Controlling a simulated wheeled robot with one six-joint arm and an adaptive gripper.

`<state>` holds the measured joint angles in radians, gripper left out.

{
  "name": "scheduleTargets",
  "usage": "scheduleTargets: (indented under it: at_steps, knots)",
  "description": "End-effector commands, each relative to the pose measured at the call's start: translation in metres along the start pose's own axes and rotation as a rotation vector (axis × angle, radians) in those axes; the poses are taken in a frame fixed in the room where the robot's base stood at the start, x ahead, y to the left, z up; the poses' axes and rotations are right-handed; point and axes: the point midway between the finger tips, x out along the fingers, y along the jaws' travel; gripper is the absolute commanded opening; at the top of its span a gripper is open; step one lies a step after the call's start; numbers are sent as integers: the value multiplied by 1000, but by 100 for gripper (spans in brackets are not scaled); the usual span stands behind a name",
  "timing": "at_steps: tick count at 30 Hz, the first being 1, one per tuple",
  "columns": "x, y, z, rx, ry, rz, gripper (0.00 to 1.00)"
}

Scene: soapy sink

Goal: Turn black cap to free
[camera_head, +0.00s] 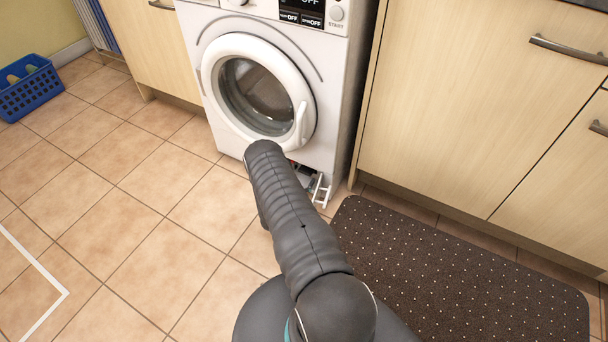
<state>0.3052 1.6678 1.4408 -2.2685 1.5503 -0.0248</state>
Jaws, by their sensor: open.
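The white washing machine (335,120) stands at the top middle with its round door (257,88) shut. I cannot make out the black cap; my grey arm covers part of this area. My arm reaches up from the bottom middle to in front of the machine.
A dark dotted mat (460,275) lies on the tiles at the lower right. Wooden cabinets (470,100) stand right of the machine, and another (155,45) stands left. A blue basket (32,90) sits at the far left. The tiled floor (130,215) at left is clear.

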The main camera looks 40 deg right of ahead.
Motion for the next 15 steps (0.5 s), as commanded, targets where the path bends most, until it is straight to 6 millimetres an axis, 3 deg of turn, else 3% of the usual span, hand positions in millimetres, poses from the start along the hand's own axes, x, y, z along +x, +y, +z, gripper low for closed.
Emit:
scheduleTargets:
  at_steps: [6, 15]
  knots:
    - [20, 0, 0, 0, 1, 0, 88]
    - [23, 0, 0, 0, 1, 0, 88]
